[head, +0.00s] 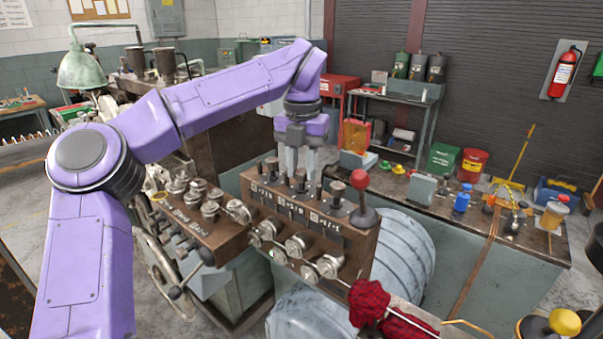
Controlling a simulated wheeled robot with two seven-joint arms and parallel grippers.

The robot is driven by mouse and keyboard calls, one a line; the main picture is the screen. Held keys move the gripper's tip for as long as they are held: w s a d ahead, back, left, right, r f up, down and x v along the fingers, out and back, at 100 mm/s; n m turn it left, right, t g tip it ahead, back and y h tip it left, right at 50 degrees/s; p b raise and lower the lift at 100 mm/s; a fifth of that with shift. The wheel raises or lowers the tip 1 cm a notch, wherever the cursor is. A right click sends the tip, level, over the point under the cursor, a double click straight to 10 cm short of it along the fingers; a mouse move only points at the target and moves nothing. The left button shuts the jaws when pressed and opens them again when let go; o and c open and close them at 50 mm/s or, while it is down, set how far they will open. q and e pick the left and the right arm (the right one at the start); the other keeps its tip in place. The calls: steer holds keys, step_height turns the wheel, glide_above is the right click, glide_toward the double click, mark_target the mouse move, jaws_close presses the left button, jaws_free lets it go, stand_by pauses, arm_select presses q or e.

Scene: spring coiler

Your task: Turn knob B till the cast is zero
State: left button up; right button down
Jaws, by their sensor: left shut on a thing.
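My left gripper (298,172) points straight down over the brown control box (352,240). Its two grey fingers are shut on a small knob on the top of the box, and they mostly hide it. I cannot read a letter on this knob. Several dark upright knobs stand along the box top, one of them (337,192) to the right of the gripper. Small white-framed displays (290,207) lie in front of them; their figures are too small to read. My right gripper is not in view.
A red-balled lever (361,184) stands at the right end of the box top. Metal knobs (295,246) stick out of the box front. A second brown box (205,235) with metal fittings is to the left. A red checked cloth (370,302) lies at the lower right.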

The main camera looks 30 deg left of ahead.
arm_select(q)
steer(key=n+b, duration=0.4)
steer(key=n, duration=0.2)
steer(key=shift+f, duration=0.2)
steer(key=n+b, duration=0.4)
steer(key=n, duration=0.2)
steer(key=shift+n, duration=0.4)
steer(key=n+b, duration=0.3)
steer(key=n, duration=0.3)
steer(key=n+b, duration=0.1)
steer(key=n, duration=0.2)
steer(key=shift+n, duration=0.3)
steer(key=shift+n+b, duration=0.5)
steer(key=shift+n, duration=0.7)
